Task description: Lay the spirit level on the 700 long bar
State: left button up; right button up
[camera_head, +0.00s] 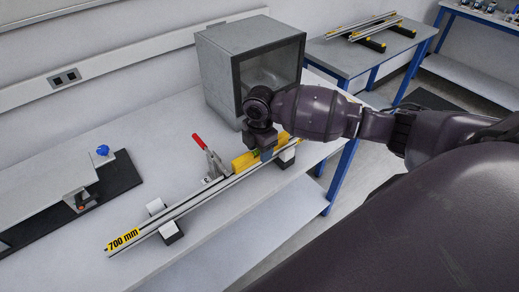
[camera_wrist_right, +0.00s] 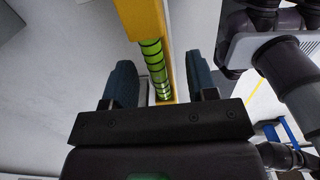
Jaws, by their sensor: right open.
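The 700 long bar (camera_head: 190,205) is a silver profile with a yellow "700 mm" label at its near left end, lying across two small white-and-black supports. The yellow spirit level (camera_head: 243,162) is at the bar's far right part, roughly in line with it; whether it rests fully on the bar is partly hidden by my gripper. My right gripper (camera_head: 266,153) is over the level, pointing down. In the right wrist view the level (camera_wrist_right: 145,18), with its green vial, runs between the two open fingers, with gaps at both sides. My left gripper is not in view.
A red-handled clamp (camera_head: 207,155) stands just behind the bar. A grey box with a dark glass front (camera_head: 270,70) is behind my right gripper. A black plate with a blue knob (camera_head: 103,151) lies at left. Another table (camera_head: 345,57) with bars stands at back right.

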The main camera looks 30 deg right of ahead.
notch_tip(320, 180, up, 10)
jog(key=shift+r+b, duration=0.25)
jog(key=shift+b, duration=0.1)
dwell(0.5)
jog(key=s+a+f+m+t+y, duration=0.2)
jog(key=s+a+f+m, duration=0.6)
jog(key=s+f, duration=0.4)
jog(key=s+d+m+t+h, duration=0.2)
jog(key=s+d+m+h, duration=0.15)
jog(key=s+m, duration=0.9)
jog(key=w+f+n+t+y+b, duration=0.1)
jog(key=w+f+n+t+b, duration=0.1)
jog(key=w+f+t, duration=0.2)
jog(key=shift+w+d+f+n+t, duration=0.35)
jog(key=shift+f+t, duration=1.45)
jog(key=shift+f, duration=2.25)
